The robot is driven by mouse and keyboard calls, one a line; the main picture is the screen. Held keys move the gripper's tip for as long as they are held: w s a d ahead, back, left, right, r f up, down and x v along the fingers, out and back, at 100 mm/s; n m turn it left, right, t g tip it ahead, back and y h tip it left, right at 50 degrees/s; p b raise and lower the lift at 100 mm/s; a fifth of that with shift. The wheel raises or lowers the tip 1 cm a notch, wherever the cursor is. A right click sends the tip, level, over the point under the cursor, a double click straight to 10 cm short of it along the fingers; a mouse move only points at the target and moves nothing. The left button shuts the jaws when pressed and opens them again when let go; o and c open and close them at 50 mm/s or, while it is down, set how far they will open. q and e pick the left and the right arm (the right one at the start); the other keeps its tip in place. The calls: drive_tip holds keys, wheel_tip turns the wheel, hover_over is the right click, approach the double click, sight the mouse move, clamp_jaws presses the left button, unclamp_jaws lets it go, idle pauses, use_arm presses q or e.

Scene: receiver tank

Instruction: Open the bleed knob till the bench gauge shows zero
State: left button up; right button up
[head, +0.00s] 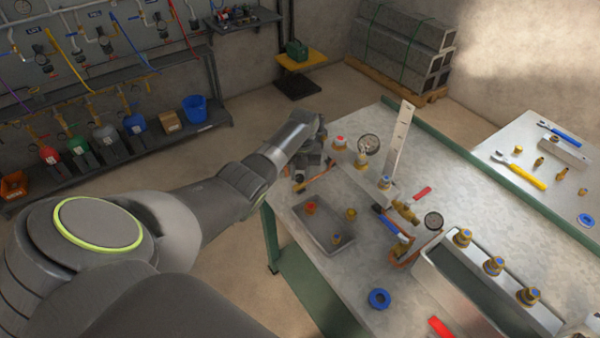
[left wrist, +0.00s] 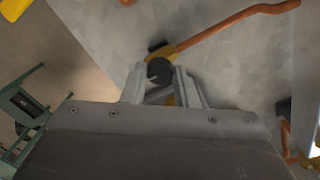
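In the left wrist view a dark round knob (left wrist: 159,70) lies between the two fingertips of my left gripper (left wrist: 158,80). The fingers stand apart on either side of it; whether they touch it is unclear. In the head view my left gripper (head: 308,172) is low over the bench's left edge, and the knob is not clearly seen. A round white-faced gauge (head: 369,144) stands on the bench to the gripper's right. My right gripper is not in view.
An orange-handled tool or hose (left wrist: 235,25) runs close to the knob. A grey tray (head: 312,229) with small fittings and a long grey trough (head: 458,292) with brass fittings stand on the bench. A blue ring (head: 379,298) lies near the front edge.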

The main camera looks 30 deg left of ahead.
use_arm(q)
drive_tip(key=shift+c, duration=0.6)
drive_tip(key=shift+n, duration=0.3)
